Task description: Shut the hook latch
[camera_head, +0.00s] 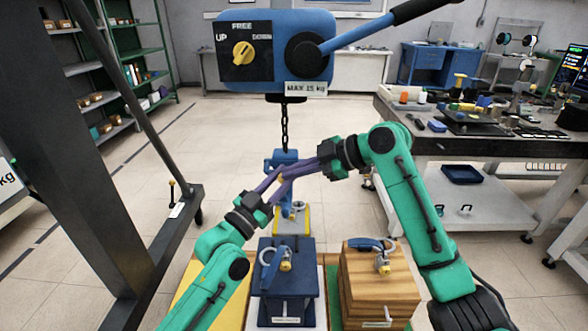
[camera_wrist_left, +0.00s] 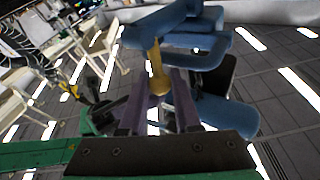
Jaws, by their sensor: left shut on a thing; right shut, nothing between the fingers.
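The blue hook (camera_head: 280,157) hangs on a chain in the middle of the head view, its lower part partly hidden behind my purple fingers. In the left wrist view the blue hook (camera_wrist_left: 200,53) fills the upper middle, with a yellow latch piece (camera_wrist_left: 157,80) reaching down from it. My left gripper (camera_head: 281,175) comes in from the left at the hook; in the wrist view its fingers stand on both sides of the yellow piece, shut on it. My right gripper (camera_head: 284,177) reaches in from the right, shut and empty, its fingers crossing near the left ones. Whether the latch meets the hook tip is hidden.
A blue hoist box (camera_head: 275,50) with a yellow knob hangs above. Below stand a blue block (camera_head: 288,285) and a wooden block (camera_head: 378,285), each with a ring on top. A dark post (camera_head: 100,150) is at left, a cluttered workbench (camera_head: 480,145) at right.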

